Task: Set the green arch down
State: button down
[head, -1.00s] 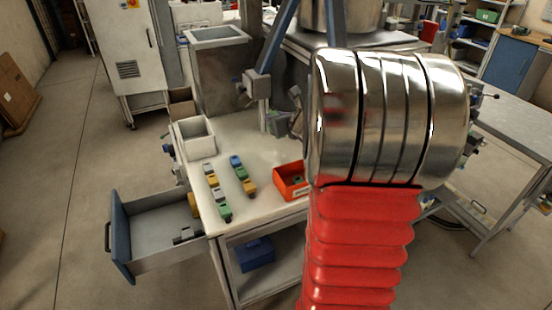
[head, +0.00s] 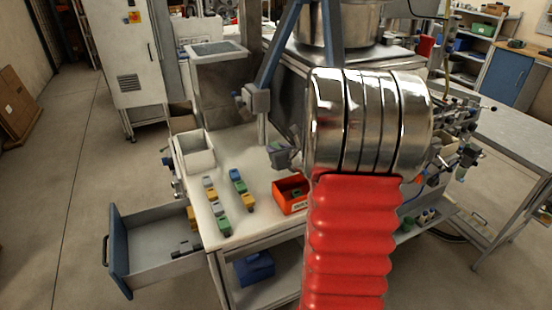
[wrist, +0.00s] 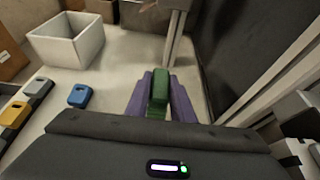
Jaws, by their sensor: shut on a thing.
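The green arch (wrist: 158,92) is between the two purple fingers of my gripper (wrist: 160,88) in the wrist view. The fingers are shut on its sides, and its lower end is partly hidden between them. The pale worktable (head: 228,180) lies beyond it in the wrist view, but I cannot tell how high the arch is above it. In the head view my own steel and red arm covers much of the right side, and the arch cannot be made out there.
A white open box (head: 196,152) stands at the table's left back. Two rows of coloured blocks (head: 240,189) and a red bin (head: 290,196) are on the table. A drawer (head: 155,235) stands open at left. A metal post (wrist: 174,38) rises near the arch.

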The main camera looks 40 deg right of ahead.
notch_tip(320, 180, down, 3)
jog(key=shift+f, duration=0.2)
jog(key=c, duration=1.5)
grip_release()
jog(key=shift+c, duration=0.2)
jog(key=shift+r, duration=0.1)
jog(key=shift+s+a+r, duration=0.1)
jog(key=shift+s+r, duration=0.1)
jog(key=shift+s, duration=0.3)
jog(key=v, duration=1.1)
